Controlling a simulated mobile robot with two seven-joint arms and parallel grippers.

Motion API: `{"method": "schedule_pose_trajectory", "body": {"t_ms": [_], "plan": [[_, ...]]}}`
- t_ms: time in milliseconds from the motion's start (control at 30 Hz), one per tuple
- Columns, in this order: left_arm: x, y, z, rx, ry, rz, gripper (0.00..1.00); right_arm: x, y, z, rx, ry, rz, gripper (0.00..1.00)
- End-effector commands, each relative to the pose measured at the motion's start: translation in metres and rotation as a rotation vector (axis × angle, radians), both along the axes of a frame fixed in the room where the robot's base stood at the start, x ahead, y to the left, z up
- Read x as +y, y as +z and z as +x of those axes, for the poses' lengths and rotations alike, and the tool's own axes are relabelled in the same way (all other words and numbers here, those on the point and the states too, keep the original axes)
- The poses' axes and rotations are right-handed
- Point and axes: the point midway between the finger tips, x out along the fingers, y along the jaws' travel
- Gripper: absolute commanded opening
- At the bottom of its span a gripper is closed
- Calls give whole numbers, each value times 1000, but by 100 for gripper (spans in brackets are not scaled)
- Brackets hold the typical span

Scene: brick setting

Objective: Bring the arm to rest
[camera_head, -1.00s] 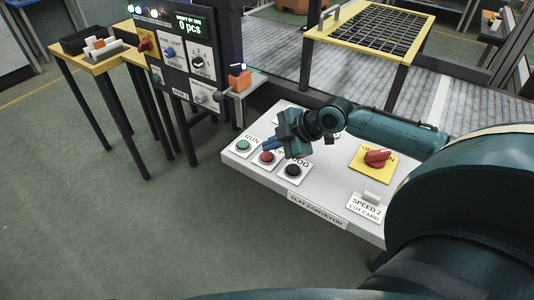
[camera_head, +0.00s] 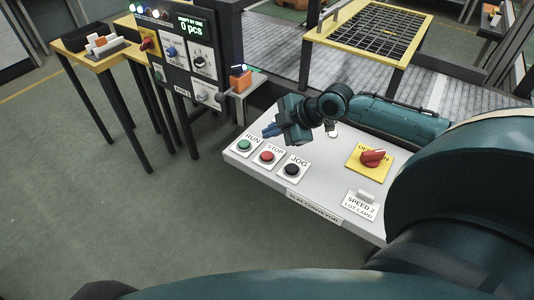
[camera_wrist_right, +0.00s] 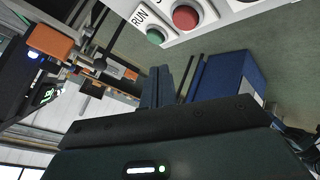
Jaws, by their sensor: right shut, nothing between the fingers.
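My right gripper (camera_head: 270,131) is shut and empty. In the head view it hangs above the far left part of the slat conveyor's white control panel (camera_head: 330,200), just beyond the RUN and STOP buttons and apart from them. In the right wrist view its closed blue fingers (camera_wrist_right: 155,87) point away over the floor. The panel holds a green RUN button (camera_head: 244,145), a red STOP button (camera_head: 266,157) and a black JOG button (camera_head: 291,170). The green RUN button also shows in the wrist view (camera_wrist_right: 155,36). My left gripper is not in view.
A dark control box (camera_head: 190,55) reading 0 pcs and an orange box (camera_head: 240,80) stand at the left. A yellow-framed grid table (camera_head: 370,35) is behind. Open floor lies front left.

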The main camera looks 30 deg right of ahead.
Motion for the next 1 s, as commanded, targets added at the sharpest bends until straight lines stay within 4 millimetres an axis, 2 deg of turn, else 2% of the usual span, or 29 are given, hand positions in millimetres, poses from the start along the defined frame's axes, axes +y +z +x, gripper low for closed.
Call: {"method": "schedule_pose_trajectory", "body": {"t_ms": [333, 467, 567, 733, 833, 1000], "plan": [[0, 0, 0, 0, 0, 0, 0, 0, 0, 0, 0, -1, 1, 0], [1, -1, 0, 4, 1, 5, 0, 15, -15, -7, 13, -20, 35, 0], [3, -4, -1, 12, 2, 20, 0, 45, -46, -25, 41, -75, 113, 0], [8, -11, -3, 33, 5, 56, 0, 112, -97, -79, 93, -281, 330, 0], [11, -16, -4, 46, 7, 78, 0, 141, -112, -113, 116, -434, 454, 0], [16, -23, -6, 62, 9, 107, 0, 164, -120, -159, 136, -667, 599, 0]]}}
